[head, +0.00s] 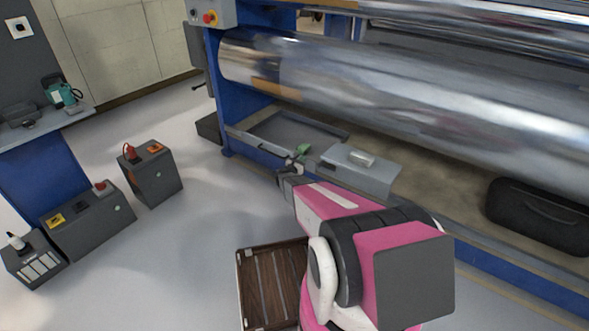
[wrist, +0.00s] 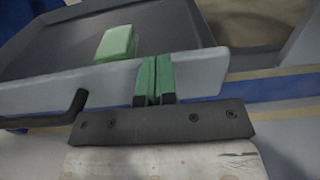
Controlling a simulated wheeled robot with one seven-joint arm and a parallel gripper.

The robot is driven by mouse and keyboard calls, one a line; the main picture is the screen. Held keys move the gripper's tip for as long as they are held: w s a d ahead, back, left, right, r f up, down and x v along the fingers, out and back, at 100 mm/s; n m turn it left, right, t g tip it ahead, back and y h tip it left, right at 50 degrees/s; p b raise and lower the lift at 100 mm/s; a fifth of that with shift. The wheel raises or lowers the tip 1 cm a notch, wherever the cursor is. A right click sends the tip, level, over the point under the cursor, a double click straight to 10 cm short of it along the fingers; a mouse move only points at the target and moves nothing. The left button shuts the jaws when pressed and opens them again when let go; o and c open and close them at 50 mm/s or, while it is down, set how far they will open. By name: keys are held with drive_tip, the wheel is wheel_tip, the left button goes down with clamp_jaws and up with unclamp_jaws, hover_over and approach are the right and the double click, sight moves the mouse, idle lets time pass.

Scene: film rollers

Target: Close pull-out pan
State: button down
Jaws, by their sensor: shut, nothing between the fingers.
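The pull-out pan (head: 290,127) is a shallow grey tray low under the big roller, with a dark floor. In the wrist view its light grey front wall (wrist: 205,72) runs across the picture, with a dark bar handle (wrist: 68,108) at the left. My gripper (head: 297,161) is at the front wall, right of the handle. In the wrist view its green-padded fingers (wrist: 154,78) are shut together and empty, overlapping the wall; I cannot tell whether they touch it. A green block (wrist: 118,43) shows just behind the wall.
A grey box (head: 375,178) with a small light cylinder (head: 361,157) on it stands right of the pan. A black case (head: 540,215) lies farther right. A brown crate (head: 272,285) is on the floor beside my arm. Floor left of the pan is clear up to dark boxes (head: 152,173).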

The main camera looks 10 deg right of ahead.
drive_tip(key=shift+x, duration=2.5)
drive_tip(key=shift+w+d, duration=0.1)
drive_tip(key=shift+w, duration=0.1)
drive_tip(key=v, duration=1.5)
drive_tip(key=s+d+r+m+g+y, duration=0.2)
drive_tip(key=s+r+m+g, duration=0.3)
drive_tip(key=s+m, duration=0.35)
drive_tip(key=s+d+r+m+g+y, duration=0.2)
drive_tip(key=s+r+m+g, duration=0.2)
drive_tip(key=s+r+m, duration=0.45)
drive_tip(key=s+a+r+m+g+y, duration=0.1)
drive_tip(key=s+a+r+m+y, duration=0.2)
drive_tip(key=s, duration=0.5)
drive_tip(key=s+a+r+m+g+y, duration=0.1)
drive_tip(key=s+a+r+m+y, duration=0.2)
drive_tip(key=s+a+m+y, duration=0.3)
drive_tip(key=shift+s+a+r+g+y, duration=0.3)
drive_tip(key=shift+s+a+y, duration=0.1)
drive_tip(key=shift+s+a, duration=0.6)
drive_tip(key=shift+f, duration=0.1)
